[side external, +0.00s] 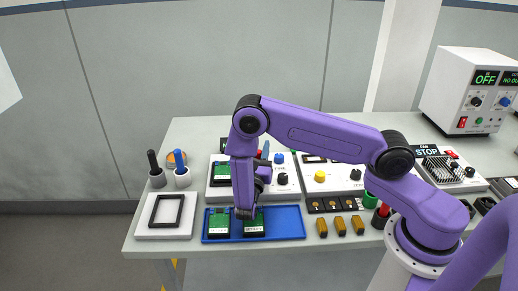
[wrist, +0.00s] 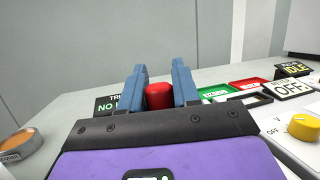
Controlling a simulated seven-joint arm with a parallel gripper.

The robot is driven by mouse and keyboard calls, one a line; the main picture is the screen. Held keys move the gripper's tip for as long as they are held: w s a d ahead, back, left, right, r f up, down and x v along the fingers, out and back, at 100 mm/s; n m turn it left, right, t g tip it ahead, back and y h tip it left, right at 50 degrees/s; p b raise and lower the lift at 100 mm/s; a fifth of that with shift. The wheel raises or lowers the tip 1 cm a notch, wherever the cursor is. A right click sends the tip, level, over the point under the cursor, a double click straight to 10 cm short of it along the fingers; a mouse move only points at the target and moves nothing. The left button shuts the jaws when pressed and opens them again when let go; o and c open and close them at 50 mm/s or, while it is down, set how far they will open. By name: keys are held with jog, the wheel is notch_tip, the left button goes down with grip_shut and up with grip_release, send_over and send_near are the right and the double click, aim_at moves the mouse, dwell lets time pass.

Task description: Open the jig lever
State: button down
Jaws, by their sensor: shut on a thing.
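The red knob (wrist: 159,96), apparently the jig lever's end, sits between the two blue fingers of my gripper (wrist: 158,78) in the wrist view. My gripper is shut on it. In the side external view, my gripper (side external: 263,152) is at the back of a white jig panel (side external: 283,190), with a bit of red (side external: 259,154) beside a blue finger. A green board (side external: 221,170) lies in a dark frame on this panel. The lever's shaft and pivot are hidden behind my gripper and arm, so I cannot tell its angle.
A blue tray (side external: 292,222) with green boards lies in front of the jig. A white block with a black frame (side external: 166,212) and two pen-like tools in holders (side external: 181,172) stand left. A panel with a yellow knob (side external: 320,176) is right. A power supply (side external: 468,92) stands back right.

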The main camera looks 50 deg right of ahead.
jog(key=shift+s+a+r+t+h, duration=0.15)
jog(key=shift+s+a+t+h, duration=0.15)
jog(key=shift+h, duration=0.1)
jog(key=c, duration=0.9)
grip_release()
jog(key=shift+s+a, duration=0.15)
jog(key=shift+a, duration=0.1)
jog(key=s+a, duration=0.2)
jog(key=a, duration=0.1)
jog(key=s+a, duration=0.2)
jog(key=a, duration=0.2)
jog(key=s+a, duration=0.2)
jog(key=a, duration=0.1)
jog(key=shift+s+a+f, duration=0.25)
jog(key=shift+a, duration=0.15)
